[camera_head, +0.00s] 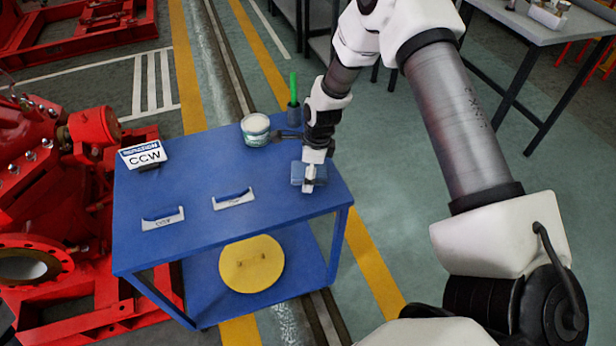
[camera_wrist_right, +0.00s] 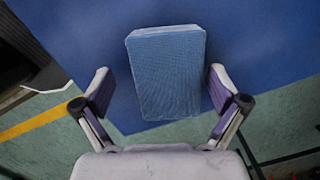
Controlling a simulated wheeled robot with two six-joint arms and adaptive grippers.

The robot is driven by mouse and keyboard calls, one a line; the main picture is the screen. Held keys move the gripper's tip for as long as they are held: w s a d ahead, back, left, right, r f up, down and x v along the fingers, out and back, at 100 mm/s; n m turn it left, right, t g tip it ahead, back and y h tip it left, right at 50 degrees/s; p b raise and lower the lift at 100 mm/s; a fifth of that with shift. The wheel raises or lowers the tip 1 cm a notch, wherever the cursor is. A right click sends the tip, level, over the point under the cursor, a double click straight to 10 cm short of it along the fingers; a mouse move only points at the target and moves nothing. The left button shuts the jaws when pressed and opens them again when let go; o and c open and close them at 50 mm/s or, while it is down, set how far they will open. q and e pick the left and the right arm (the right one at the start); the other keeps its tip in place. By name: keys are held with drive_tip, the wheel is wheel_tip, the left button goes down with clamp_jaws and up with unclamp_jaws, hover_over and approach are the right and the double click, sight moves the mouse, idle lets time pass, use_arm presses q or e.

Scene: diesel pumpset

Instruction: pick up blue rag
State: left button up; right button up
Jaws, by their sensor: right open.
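The blue rag (camera_head: 299,175) is a folded light-blue block on the blue table top near its right edge. In the right wrist view the rag (camera_wrist_right: 167,72) lies ahead of and between the two fingers. My right gripper (camera_head: 310,180) is over the rag in the head view and partly hides it. In the wrist view the right gripper (camera_wrist_right: 160,88) is open, with a finger on either side and gaps between them and the rag. I cannot tell how high it is above the table. My left gripper is not in view.
The blue table (camera_head: 200,178) also bears a white tub (camera_head: 256,130), a green-tipped tool in a dark holder (camera_head: 293,95), a CCW sign (camera_head: 143,155) and two grey brackets. A yellow disc (camera_head: 251,264) lies on the lower shelf. Red machinery (camera_head: 60,170) stands at left.

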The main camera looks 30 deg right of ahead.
drive_tip(key=shift+s+r, duration=0.1)
drive_tip(key=shift+s, duration=0.05)
drive_tip(key=c, duration=1.3)
drive_tip(key=shift+c, duration=0.2)
drive_tip(key=shift+r, duration=0.1)
